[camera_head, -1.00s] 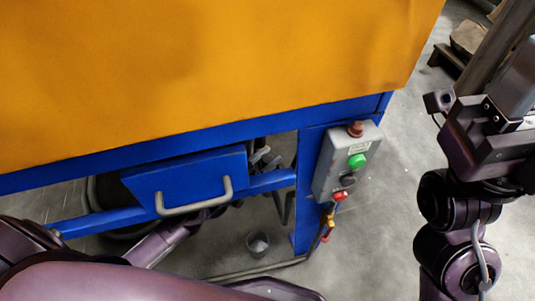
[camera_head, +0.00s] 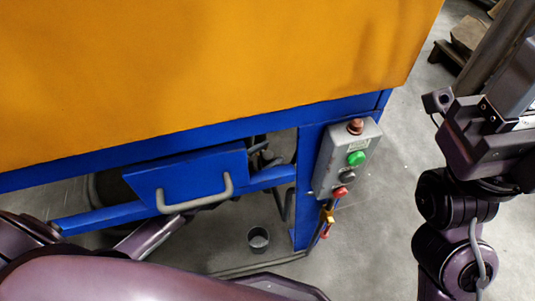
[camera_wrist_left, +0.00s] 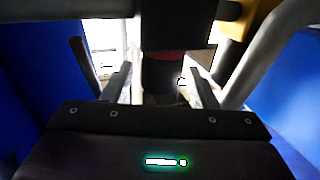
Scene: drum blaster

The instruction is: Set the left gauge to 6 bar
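No gauge face or readable dial shows in either view. In the head view my left arm reaches from the lower left under the blue machine, and its gripper is hidden behind the blue panel (camera_head: 190,181). In the left wrist view my left gripper (camera_wrist_left: 160,92) has its two fingers apart, one on each side of a dark round part (camera_wrist_left: 160,82) with a red band above it. Light gaps show beside this part; I cannot tell whether a finger touches it. My right wrist (camera_head: 485,135) is at the right, with no fingers visible.
The blue panel has a grey handle (camera_head: 195,203). A grey control box (camera_head: 347,160) with several coloured buttons is on the blue post, with a red-handled valve (camera_head: 327,222) below. A small cup (camera_head: 258,240) stands on the floor. Grey bars (camera_wrist_left: 262,50) flank my left gripper.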

